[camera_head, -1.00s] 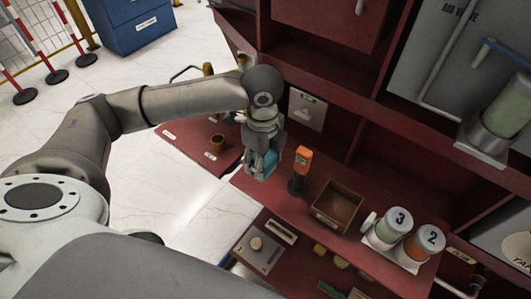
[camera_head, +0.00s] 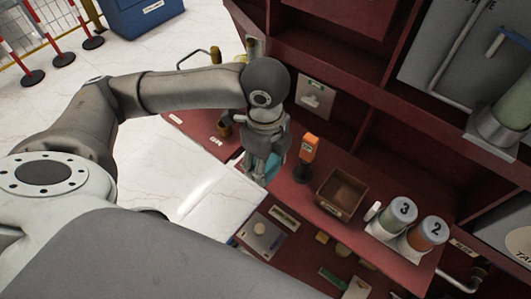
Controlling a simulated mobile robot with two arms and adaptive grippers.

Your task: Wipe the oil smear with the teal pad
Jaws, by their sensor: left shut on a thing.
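My left gripper (camera_head: 262,170) points down over the left part of the red bench shelf (camera_head: 293,193). It is shut on the teal pad (camera_head: 272,168), of which only a part shows beside the fingers. I cannot tell whether the pad touches the surface. The oil smear cannot be made out; my arm and gripper hide part of the shelf. My right gripper is not in view.
An orange device on a dark stand (camera_head: 308,150) is just right of my gripper. Beyond it are an open brown box (camera_head: 341,193) and canisters marked 3 (camera_head: 401,212) and 2 (camera_head: 428,233). A brown cup (camera_head: 224,130) stands to the left.

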